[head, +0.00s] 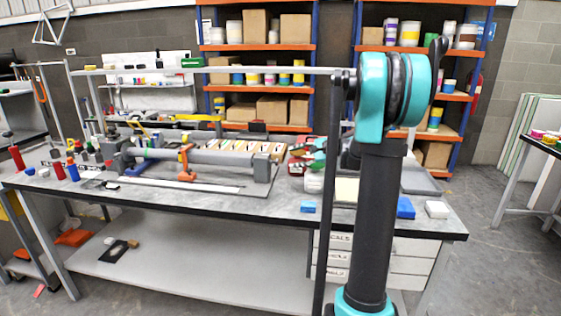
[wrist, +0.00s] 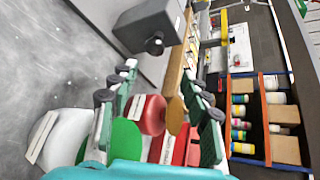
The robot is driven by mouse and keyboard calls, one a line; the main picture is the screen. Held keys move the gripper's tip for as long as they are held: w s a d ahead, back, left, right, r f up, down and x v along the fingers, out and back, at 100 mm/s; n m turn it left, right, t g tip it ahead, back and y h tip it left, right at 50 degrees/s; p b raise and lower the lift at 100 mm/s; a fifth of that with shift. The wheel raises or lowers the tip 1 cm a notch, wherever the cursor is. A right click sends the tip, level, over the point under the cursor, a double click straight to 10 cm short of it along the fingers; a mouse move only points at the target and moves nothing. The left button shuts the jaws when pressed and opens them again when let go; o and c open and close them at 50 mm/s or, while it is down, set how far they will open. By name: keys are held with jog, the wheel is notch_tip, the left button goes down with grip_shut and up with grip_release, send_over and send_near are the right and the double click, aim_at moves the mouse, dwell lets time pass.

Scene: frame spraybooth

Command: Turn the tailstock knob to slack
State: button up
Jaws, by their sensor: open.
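In the wrist view, a dark grey block (wrist: 140,22) with a small round black knob (wrist: 155,45) on its face lies just beyond my fingertips. I take this to be the tailstock and its knob. My gripper (wrist: 162,75) is open, its two green-padded fingers apart and nothing held between them. The knob is ahead of the fingers, not between them. In the head view, the grey tailstock block (head: 262,167) stands at the right end of a long grey tube (head: 205,156) on the bench. The knob and my gripper cannot be made out clearly there.
Behind my fingers in the wrist view are a red cylinder (wrist: 153,114) and a green round thing (wrist: 122,142). An orange clamp (head: 186,162) stands by the tube. The bench (head: 240,205) has bare surface at its front. Shelves (head: 258,88) stand behind.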

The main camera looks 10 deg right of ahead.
jog(key=s+d+r+m+g+h, duration=0.1)
jog(key=d+r+m+g, duration=0.15)
jog(key=r, duration=0.25)
jog(key=s+d+r+m+g+h, duration=0.1)
jog(key=s+d+r+m+g, duration=0.1)
jog(key=d+r+m, duration=0.15)
send_near(275, 162)
jog(key=d+x, duration=0.1)
jog(key=x, duration=0.7)
jog(key=shift+w+f, duration=0.2)
jog(key=shift+w, duration=0.15)
grip_shut()
